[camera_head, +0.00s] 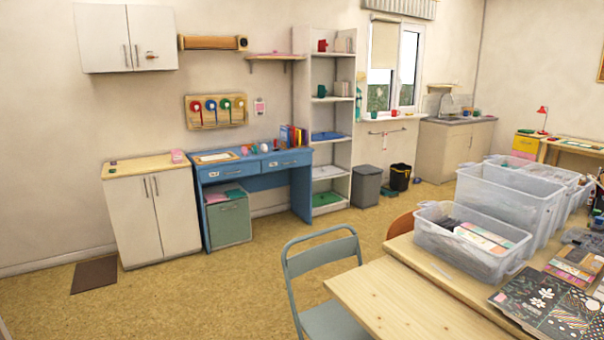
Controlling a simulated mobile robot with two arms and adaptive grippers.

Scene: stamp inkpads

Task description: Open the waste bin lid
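A grey waste bin (366,187) with a lid on top stands on the floor against the back wall, just right of the tall white shelf. Its lid (367,170) looks closed. A black bin (400,177) with a yellow part stands beside it on the right; whether it has a lid is too small to tell. Neither of my grippers shows in the head view, and both bins are far across the room.
A wooden table (395,302) with clear plastic boxes (508,195) fills the right foreground. A grey-blue chair (322,262) stands at its left end. A blue desk (255,174) and white cabinet (152,212) line the wall. The floor (215,290) at left is open.

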